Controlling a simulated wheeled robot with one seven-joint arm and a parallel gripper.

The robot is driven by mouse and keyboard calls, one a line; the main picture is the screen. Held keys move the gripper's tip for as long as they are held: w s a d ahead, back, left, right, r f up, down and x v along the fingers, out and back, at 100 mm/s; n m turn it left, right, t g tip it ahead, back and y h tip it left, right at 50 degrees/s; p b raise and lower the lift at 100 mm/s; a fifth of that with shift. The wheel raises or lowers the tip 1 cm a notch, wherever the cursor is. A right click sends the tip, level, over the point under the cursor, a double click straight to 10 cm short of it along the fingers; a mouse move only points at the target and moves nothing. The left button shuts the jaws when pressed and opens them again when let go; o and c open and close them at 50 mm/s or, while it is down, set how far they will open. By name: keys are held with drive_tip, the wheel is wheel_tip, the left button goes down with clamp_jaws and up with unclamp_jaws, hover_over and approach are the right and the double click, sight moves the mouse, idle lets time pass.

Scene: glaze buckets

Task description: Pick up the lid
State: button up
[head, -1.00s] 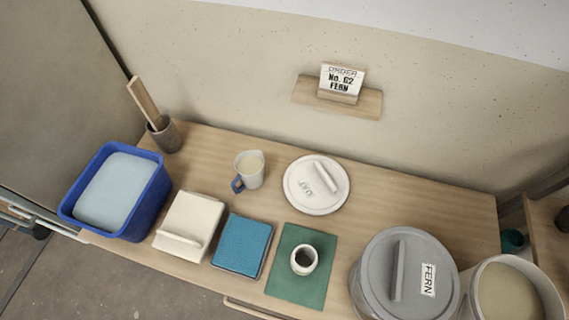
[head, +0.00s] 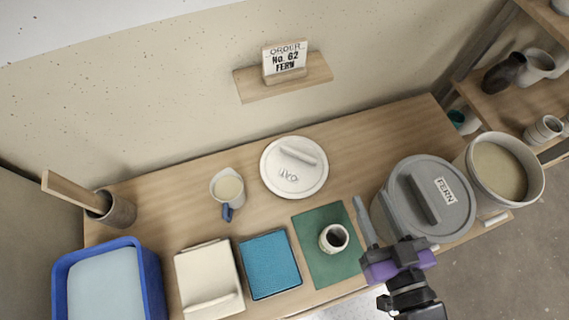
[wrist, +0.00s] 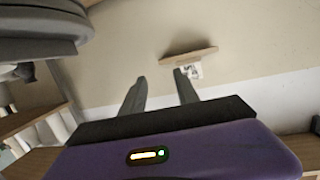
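A grey lid labelled FERN (head: 455,213) with a raised bar handle sits on a grey bucket at the right of the table. A round white lid (head: 278,187) with a bar handle and lettering, which seems to read OAT, lies flat on the table near the back. My gripper (head: 370,197) is at the left front side of the grey lid, apart from its handle. In the wrist view its two fingers (wrist: 162,82) are spread with nothing between them. The rim of what looks like the grey lid (wrist: 45,42) shows at upper left there.
An open bucket of beige glaze (head: 499,172) stands right of the grey lid. A small cup (head: 334,238) stands on a green mat (head: 310,225) left of my gripper.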

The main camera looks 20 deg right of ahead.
drive_tip(key=w+d+f+g+b, duration=0.1)
drive_tip(key=w+f, duration=0.3)
drive_tip(key=w, duration=0.4)
drive_tip(key=w+d+f+g, duration=0.1)
drive_tip(key=w+f, duration=0.3)
drive_tip(key=w, duration=0.3)
drive_tip(key=n+g+y, duration=0.6)
drive_tip(key=n+g, duration=0.3)
drive_tip(key=n, duration=0.2)
hover_over(300, 154)
drive_tip(key=s+d, duration=0.3)
drive_tip(key=d, duration=0.1)
wheel_tip(300, 154, down, 12)
drive_tip(key=shift+a+b, duration=0.15)
drive_tip(key=shift+b, duration=0.3)
drive_tip(key=shift+a+f, duration=0.15)
drive_tip(key=shift+f, duration=0.05)
drive_tip(key=x, duration=0.7)
drive_tip(key=shift+a+f+p, duration=0.1)
drive_tip(key=shift+a+p, duration=0.15)
drive_tip(key=shift+p, duration=0.05)
drive_tip(key=shift+c, duration=0.3)
clamp_jaws()
